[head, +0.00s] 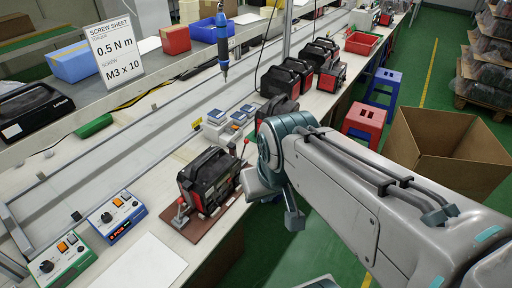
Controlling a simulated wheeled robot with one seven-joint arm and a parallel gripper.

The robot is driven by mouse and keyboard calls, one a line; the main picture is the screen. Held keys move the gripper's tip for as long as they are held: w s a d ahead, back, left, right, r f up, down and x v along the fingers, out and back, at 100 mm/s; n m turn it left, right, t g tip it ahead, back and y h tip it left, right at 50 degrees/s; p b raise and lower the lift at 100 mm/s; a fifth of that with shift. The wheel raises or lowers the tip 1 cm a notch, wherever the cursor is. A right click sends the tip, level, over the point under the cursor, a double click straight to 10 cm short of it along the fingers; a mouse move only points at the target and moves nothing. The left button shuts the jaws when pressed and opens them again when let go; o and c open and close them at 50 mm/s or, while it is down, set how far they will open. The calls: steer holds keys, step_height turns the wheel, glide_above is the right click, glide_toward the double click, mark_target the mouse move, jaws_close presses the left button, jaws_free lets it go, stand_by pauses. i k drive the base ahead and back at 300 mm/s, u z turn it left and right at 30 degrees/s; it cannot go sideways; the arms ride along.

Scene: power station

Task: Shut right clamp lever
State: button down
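A black and red power station (209,181) stands upright on a brown fixture plate (196,229) at the bench's front edge. A left clamp (180,215) with a metal base and red tip sits at its near left corner. The right clamp lever (244,149), thin with a red tip, stands up at an angle behind the power station's right side; its base is hidden. My gripper (257,187) is just right of the power station, mostly hidden by my wrist. Its fingertips are not clear, so I cannot tell its opening or whether it touches the lever.
A blue control box (117,216) and a green one (64,259) stand at the left. A screwdriver (222,45) hangs above the bench. More power stations (295,75) stand farther back. Stools (364,122) and a cardboard box (445,145) are on the floor at right.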

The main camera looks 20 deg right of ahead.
mark_target(245, 142)
steer(key=k, duration=0.9)
steer(key=z, duration=0.35)
steer(key=i, duration=0.5)
steer(key=z, duration=0.95)
steer(key=i, duration=0.85)
steer(key=u, duration=0.5)
steer(key=i, duration=0.9)
steer(key=u, duration=0.9)
